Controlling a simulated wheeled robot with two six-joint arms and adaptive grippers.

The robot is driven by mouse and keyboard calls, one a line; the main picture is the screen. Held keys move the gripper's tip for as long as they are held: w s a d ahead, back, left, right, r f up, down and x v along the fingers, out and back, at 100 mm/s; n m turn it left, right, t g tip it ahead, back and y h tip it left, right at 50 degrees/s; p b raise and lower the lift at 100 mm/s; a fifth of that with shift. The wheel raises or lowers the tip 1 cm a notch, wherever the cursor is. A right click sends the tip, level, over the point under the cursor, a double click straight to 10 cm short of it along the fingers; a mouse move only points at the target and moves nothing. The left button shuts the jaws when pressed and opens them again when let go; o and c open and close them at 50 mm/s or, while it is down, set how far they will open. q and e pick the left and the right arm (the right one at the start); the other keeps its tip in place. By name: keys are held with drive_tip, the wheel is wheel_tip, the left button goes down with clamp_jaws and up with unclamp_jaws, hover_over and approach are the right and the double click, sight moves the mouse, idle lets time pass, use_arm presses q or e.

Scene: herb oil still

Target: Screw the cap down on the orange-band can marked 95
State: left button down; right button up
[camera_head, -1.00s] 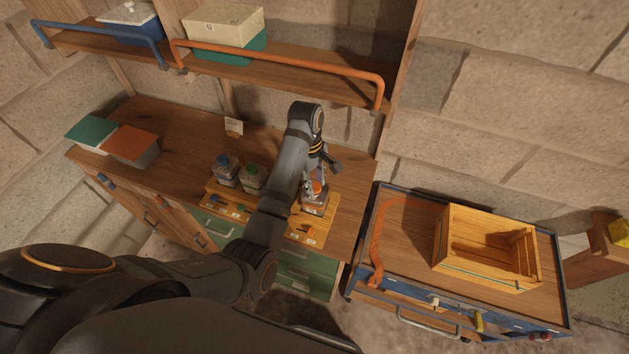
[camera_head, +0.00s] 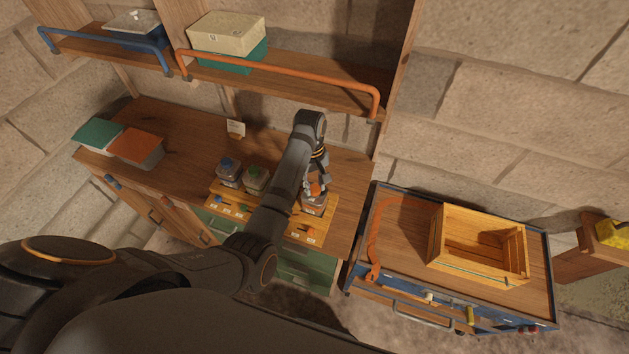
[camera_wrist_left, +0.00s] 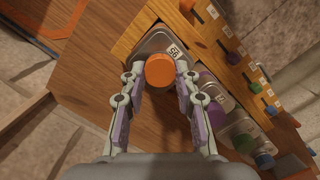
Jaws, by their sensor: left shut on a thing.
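The can marked 95 (camera_wrist_left: 150,45) stands in the wooden rack, its label (camera_wrist_left: 174,52) facing up in the left wrist view. It also shows at the right of the rack in the head view (camera_head: 312,206). An orange cap (camera_wrist_left: 160,70) sits at the can's top; I cannot tell how far down it is. In the head view the cap (camera_head: 316,189) is partly covered by the fingers. My left gripper (camera_wrist_left: 161,76) is shut on the orange cap from both sides, pointing down. My right gripper is not in view.
Cans with blue (camera_head: 228,163) and green (camera_head: 252,171) caps stand in the rack; a purple-capped can (camera_wrist_left: 207,84) is close beside the 95 can. A shelf with an orange rail (camera_head: 290,72) is above. A cart with an open crate (camera_head: 436,240) is at right.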

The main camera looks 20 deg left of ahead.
use_arm(q)
drive_tip(key=shift+m, duration=1.2)
drive_tip(key=m, duration=0.4)
drive_tip(key=shift+y, duration=0.4)
drive_tip(key=m, duration=0.4)
drive_tip(key=m+y, duration=0.1)
drive_tip(key=m, duration=0.3)
drive_tip(key=c, duration=0.9)
unclamp_jaws()
drive_tip(key=shift+a, duration=0.1)
drive_tip(key=shift+c, duration=0.4)
